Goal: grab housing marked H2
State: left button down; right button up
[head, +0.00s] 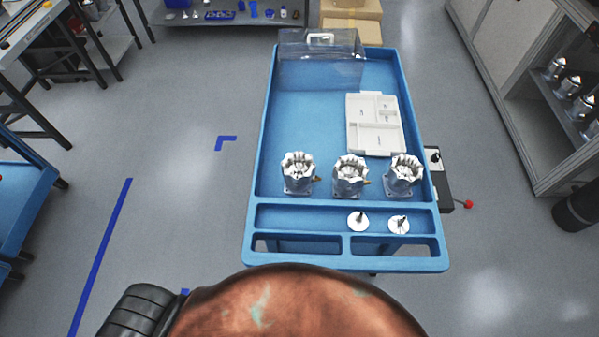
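Three silvery machined housings stand upright in a row across the blue cart: a left one (298,174), a middle one (349,178) and a right one (403,176). Each has a crown of upright prongs on a squarish base. The left and middle ones show a small brass-coloured fitting low on their right side. They stand apart from each other, just behind the cart's front compartments. I cannot read any marking, so I cannot tell which is H2. Neither of my grippers is in view.
The blue cart (263,150) has a raised rim. A white divided tray (361,137) lies behind the housings. A clear box (320,65) stands at the back. Two white discs with metal stems, left (357,222) and right (399,225), lie in front. The cart's left-back surface is clear.

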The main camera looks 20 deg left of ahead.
aim_at(406, 171)
jog(key=u, duration=0.1)
jog(key=k, duration=1.05)
jog(key=z, duration=0.95)
jog(key=i, duration=1.35)
jog(key=u, duration=0.85)
